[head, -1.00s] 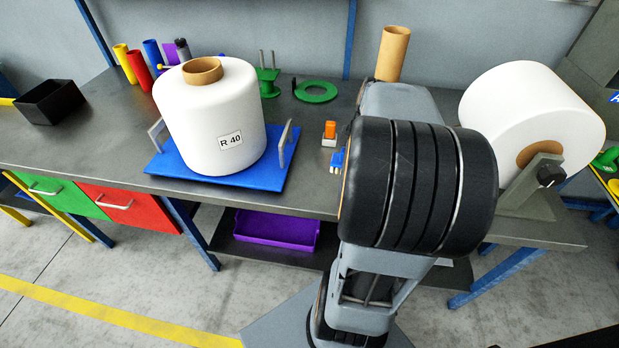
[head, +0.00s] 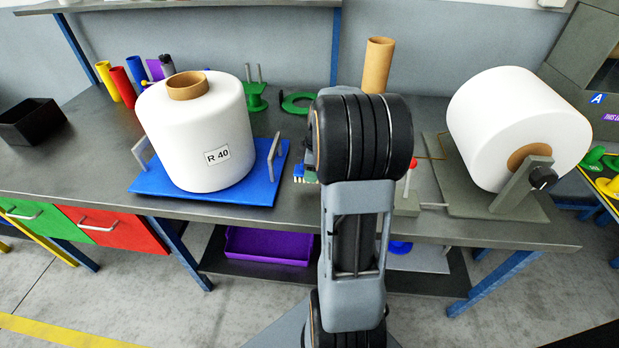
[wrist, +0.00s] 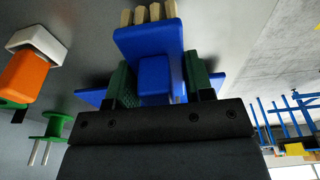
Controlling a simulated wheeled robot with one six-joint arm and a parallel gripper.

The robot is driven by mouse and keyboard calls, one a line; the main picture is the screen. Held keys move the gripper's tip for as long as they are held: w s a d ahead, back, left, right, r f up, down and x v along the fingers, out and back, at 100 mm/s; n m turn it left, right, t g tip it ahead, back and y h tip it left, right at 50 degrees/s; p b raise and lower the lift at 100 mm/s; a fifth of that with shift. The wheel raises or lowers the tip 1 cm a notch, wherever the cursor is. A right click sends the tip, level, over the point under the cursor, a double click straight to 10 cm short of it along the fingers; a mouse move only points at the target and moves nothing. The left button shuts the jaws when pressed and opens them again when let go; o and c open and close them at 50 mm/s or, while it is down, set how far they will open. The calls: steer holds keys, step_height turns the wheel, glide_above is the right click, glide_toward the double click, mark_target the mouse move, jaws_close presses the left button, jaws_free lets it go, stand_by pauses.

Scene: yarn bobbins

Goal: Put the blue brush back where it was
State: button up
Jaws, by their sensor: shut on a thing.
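The blue brush (wrist: 148,42) has a blue body and tan bristles, which point to the top of the wrist view. My gripper (wrist: 159,78) is shut on it, with a green pad on either side of its blue block. In the head view only a small part of the brush (head: 299,172) shows, its pale bristles downward, just right of the blue tray (head: 262,190). My arm hides most of the gripper there. I cannot tell whether the bristles touch the table.
A large white bobbin labelled R 40 (head: 205,130) stands on the blue tray, which has upright handles. A green ring (head: 296,103) and a cardboard tube (head: 377,65) are behind. An orange-and-white item (wrist: 30,65) and green spool (wrist: 52,126) show in the wrist view. Another bobbin (head: 515,115) lies right.

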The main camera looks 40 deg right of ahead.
steer(key=shift+w+f, duration=0.25)
steer(key=shift+f, duration=0.05)
steer(key=shift+w+f, duration=0.15)
steer(key=shift+f, duration=0.75)
steer(key=shift+w+f, duration=0.1)
steer(key=shift+f, duration=0.8)
steer(key=shift+f+b, duration=0.15)
steer(key=shift+b, duration=0.15)
steer(key=o, duration=0.9)
